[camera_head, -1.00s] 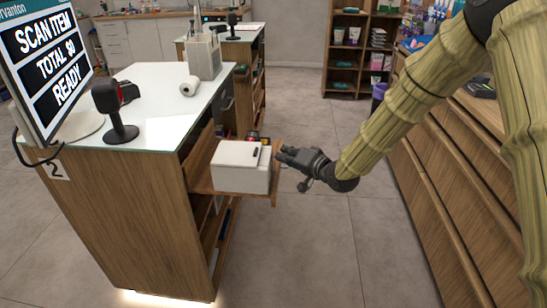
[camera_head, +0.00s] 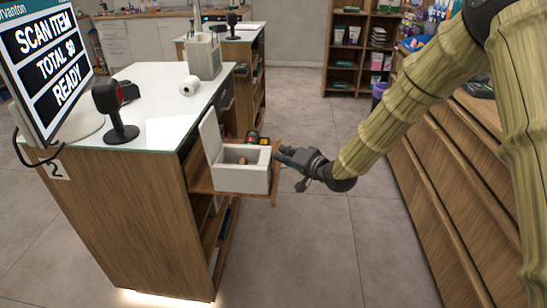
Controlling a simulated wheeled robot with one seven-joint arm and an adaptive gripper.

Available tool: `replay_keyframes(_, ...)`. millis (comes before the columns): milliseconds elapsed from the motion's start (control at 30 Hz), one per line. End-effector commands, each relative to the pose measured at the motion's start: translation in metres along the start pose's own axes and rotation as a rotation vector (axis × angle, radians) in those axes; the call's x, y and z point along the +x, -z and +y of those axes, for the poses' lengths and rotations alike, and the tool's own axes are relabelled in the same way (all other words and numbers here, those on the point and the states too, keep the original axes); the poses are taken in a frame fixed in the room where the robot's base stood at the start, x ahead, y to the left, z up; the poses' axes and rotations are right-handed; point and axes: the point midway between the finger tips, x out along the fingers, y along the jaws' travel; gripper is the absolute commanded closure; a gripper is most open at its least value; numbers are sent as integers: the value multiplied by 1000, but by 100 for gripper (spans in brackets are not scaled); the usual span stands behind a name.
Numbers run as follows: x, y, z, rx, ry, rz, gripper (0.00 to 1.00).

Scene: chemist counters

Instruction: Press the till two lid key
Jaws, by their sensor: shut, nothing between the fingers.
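The till two counter (camera_head: 110,190) stands at the left, with a "2" label (camera_head: 55,170) on its end panel. A white box (camera_head: 240,180) sits on a pulled-out wooden shelf (camera_head: 262,197) at the counter's right side. The box's lid (camera_head: 210,137) stands raised at its left. A small brown thing lies inside the box, too small to make out. The lid key cannot be told apart in this view. My gripper (camera_head: 282,155) is shut and empty, just right of the box at about its rim height. I cannot tell whether it touches the box.
A screen (camera_head: 45,60) reading "SCAN ITEM", a black scanner (camera_head: 115,110) and a white paper roll (camera_head: 190,86) are on the counter. A dark and red object (camera_head: 254,138) lies behind the box. Wooden drawers (camera_head: 450,180) line the right; the floor between is clear.

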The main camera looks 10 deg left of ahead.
Motion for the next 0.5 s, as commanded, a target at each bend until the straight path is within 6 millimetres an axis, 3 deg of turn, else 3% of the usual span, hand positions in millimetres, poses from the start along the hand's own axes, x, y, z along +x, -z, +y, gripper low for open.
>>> replay_keyframes(500, -11, 8, 8, -1, 0, 0, 100)
